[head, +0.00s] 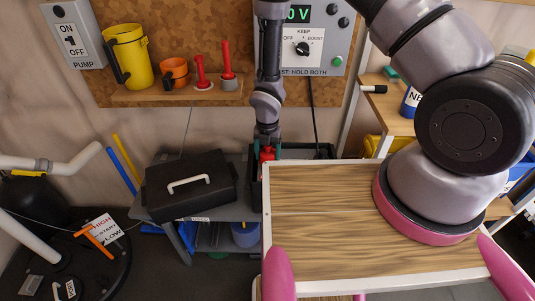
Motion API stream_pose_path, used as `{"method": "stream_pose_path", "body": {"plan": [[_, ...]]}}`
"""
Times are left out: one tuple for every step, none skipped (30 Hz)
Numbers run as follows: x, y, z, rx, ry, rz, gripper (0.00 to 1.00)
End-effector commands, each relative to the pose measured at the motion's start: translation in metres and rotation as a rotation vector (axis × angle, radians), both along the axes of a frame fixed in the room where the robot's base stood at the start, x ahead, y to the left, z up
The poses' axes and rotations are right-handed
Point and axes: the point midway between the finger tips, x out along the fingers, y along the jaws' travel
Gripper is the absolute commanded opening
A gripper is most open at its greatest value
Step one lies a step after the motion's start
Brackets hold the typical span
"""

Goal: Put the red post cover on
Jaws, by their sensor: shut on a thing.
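My gripper (267,143) points straight down and is shut on the red post cover (267,154), a small red piece between its fingertips. It is beside the far left corner of the wood-topped table, over the left part of a black open box or tray (319,151). The post itself is hidden behind my gripper and the table edge. I cannot tell whether the cover touches anything below it.
A closed black case (190,186) with a white handle sits on a grey shelf just left of my gripper. The wood-topped table (320,230) is close on the right. A wall shelf (150,97) behind holds a yellow jug (127,55), an orange cup (175,72) and red-handled items. A control panel (325,50) hangs behind my arm.

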Motion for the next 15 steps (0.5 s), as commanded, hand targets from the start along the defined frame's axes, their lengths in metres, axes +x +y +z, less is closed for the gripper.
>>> {"method": "stream_pose_path", "body": {"plan": [[0.0,0.0,-0.001,0.0,0.0,0.0,0.2],[0.0,0.0,-0.002,0.0,0.0,0.0,0.2],[0.0,0.0,-0.003,0.0,0.0,0.0,0.2],[0.0,0.0,-0.004,0.0,0.0,0.0,0.2],[0.0,0.0,-0.005,-0.001,0.0,0.0,0.2],[0.0,0.0,-0.006,-0.001,0.0,0.0,0.2],[0.0,0.0,-0.007,-0.001,0.0,0.0,0.2],[0.0,0.0,-0.007,-0.001,0.0,0.0,0.2],[0.0,0.0,-0.008,-0.001,0.0,0.0,0.2],[0.0,0.0,-0.009,-0.001,0.0,0.0,0.2],[0.0,0.0,-0.01,-0.001,0.0,0.0,0.2],[0.0,-0.001,-0.011,-0.001,0.0,0.001,0.2],[0.0,-0.001,-0.012,-0.001,0.0,0.001,0.2],[0.0,0.0,-0.012,-0.001,0.0,0.001,0.2],[0.0,0.0,-0.013,-0.001,0.0,0.001,0.2]]}}
